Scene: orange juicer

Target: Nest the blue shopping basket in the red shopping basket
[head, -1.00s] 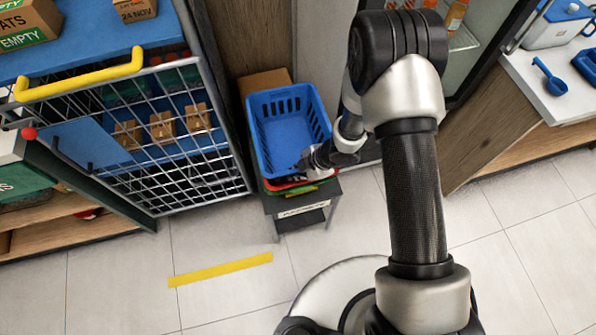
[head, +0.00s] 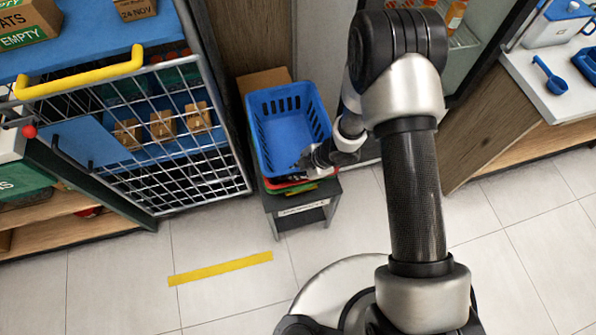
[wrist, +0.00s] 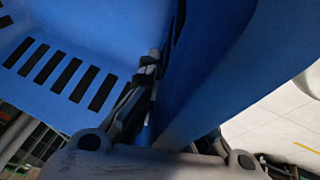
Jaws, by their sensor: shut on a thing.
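The blue shopping basket (head: 287,131) is above the small dark stand in the head view, its slotted wall facing up and open at the top. A sliver of the red shopping basket (head: 283,186) shows beneath its near edge, with a green edge below; most of the red one is hidden. My gripper (head: 308,161) is at the blue basket's near right side, shut on its wall. In the wrist view the blue basket (wrist: 75,75) fills most of the picture, with its wall between my fingers. Whether the blue basket touches the red one cannot be told.
The dark stand (head: 303,216) sits on the tiled floor. A wire cage cart (head: 190,185) with a yellow handle (head: 80,76) is close on the left. A cardboard box (head: 264,80) is behind the basket. A counter (head: 548,100) is at the right. The front floor is clear.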

